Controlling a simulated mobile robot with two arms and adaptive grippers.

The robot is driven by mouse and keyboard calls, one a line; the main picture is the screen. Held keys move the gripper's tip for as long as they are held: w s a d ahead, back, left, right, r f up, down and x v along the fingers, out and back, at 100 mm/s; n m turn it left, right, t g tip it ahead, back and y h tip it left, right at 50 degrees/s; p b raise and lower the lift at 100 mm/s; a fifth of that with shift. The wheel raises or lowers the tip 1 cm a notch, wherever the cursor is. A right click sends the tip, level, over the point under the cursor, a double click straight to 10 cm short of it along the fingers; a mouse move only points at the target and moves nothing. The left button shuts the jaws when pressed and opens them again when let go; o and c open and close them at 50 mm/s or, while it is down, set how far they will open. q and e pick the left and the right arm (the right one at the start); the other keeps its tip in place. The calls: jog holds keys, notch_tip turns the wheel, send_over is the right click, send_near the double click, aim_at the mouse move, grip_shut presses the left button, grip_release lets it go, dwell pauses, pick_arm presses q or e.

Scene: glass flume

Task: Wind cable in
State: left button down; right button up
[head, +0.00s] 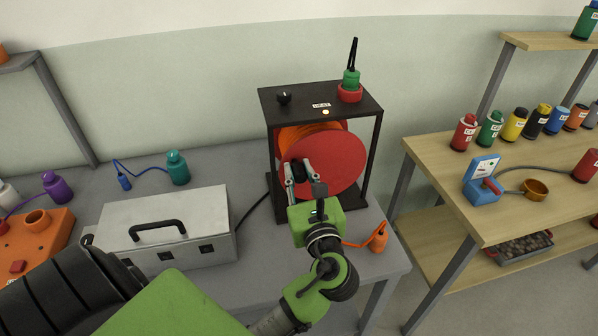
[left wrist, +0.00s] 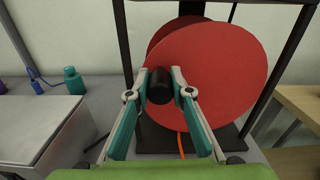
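The cable reel (head: 338,160) has red discs and sits inside a black frame (head: 376,150) on the grey bench. Orange cable (head: 305,138) is wound between the discs. A black crank handle (left wrist: 160,88) sticks out from the front disc. My left gripper (left wrist: 160,90) has its fingers on either side of the handle, and they look closed against it. Below the reel the orange cable (left wrist: 181,145) hangs down. In the head view an orange plug (head: 378,238) lies at its end near the bench's front right. My right gripper is not visible.
A silver case (head: 165,225) stands left of the reel. A teal bottle-shaped plug (head: 177,167) stands behind it. A green connector in a red socket (head: 350,92) tops the frame. A wooden shelf (head: 450,190) stands to the right, beyond a gap.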

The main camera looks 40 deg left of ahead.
pick_arm(q)
jog(key=shift+f, duration=0.15)
jog(key=shift+s+a+f+n+b, duration=0.15)
jog(key=shift+f+n+b, duration=0.55)
jog(key=shift+n, duration=0.45)
jog(key=shift+s+a+f+n+b, duration=0.15)
jog(key=shift+f+n+b, duration=0.35)
jog(key=shift+f+n, duration=0.55)
jog(key=shift+s+a+f+n+b, duration=0.15)
jog(key=shift+f+n+b, duration=0.5)
jog(key=shift+n, duration=0.65)
jog(key=c, duration=1.8)
grip_release()
jog(key=v, duration=1.2)
jog(key=shift+d, duration=0.1)
